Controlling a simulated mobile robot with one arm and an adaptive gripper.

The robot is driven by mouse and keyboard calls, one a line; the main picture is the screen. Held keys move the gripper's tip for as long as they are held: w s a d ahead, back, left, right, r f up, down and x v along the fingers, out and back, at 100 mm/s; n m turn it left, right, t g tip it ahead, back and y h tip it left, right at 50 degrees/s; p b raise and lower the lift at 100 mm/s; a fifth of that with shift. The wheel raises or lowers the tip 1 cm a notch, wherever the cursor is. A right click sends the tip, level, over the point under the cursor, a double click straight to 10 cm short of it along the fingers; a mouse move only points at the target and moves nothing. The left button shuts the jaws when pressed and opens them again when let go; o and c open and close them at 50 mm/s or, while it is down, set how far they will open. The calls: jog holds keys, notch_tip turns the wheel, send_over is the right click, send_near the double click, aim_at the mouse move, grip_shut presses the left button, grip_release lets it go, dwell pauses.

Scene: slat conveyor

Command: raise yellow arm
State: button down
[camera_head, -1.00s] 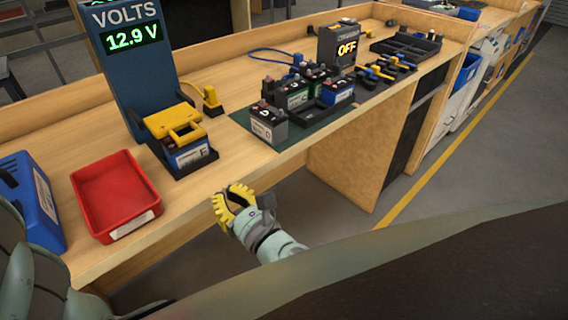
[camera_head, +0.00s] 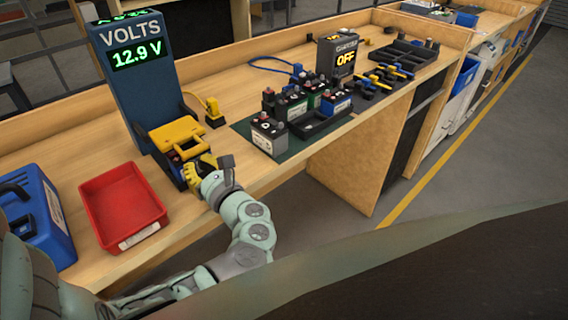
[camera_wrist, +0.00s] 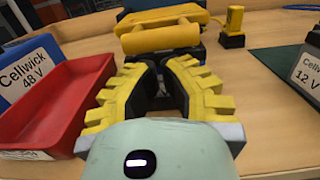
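The yellow arm (camera_head: 177,131) lies lowered, about level, over a battery in the tester with the tall voltmeter panel (camera_head: 134,75), which reads 12.9 V. In the wrist view the yellow arm's crossbar (camera_wrist: 160,39) stands just beyond my fingertips. My gripper (camera_head: 192,171) is at the front of the tester, close to the yellow arm's near end. In the wrist view my gripper (camera_wrist: 163,66) has its padded fingers curved inward with a gap between them, and nothing shows held. Whether the fingertips touch the bar is unclear. The battery is mostly hidden behind my gripper.
A red tray (camera_head: 122,207) and a blue case (camera_head: 38,215) sit left of the tester. A yellow plug-like piece (camera_head: 213,112) stands to its right. The bench front edge runs below my arm.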

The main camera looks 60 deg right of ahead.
jog(key=shift+r, duration=0.1)
dwell(0.3)
jog(key=shift+r+p, duration=0.4)
jog(key=shift+p, duration=0.8)
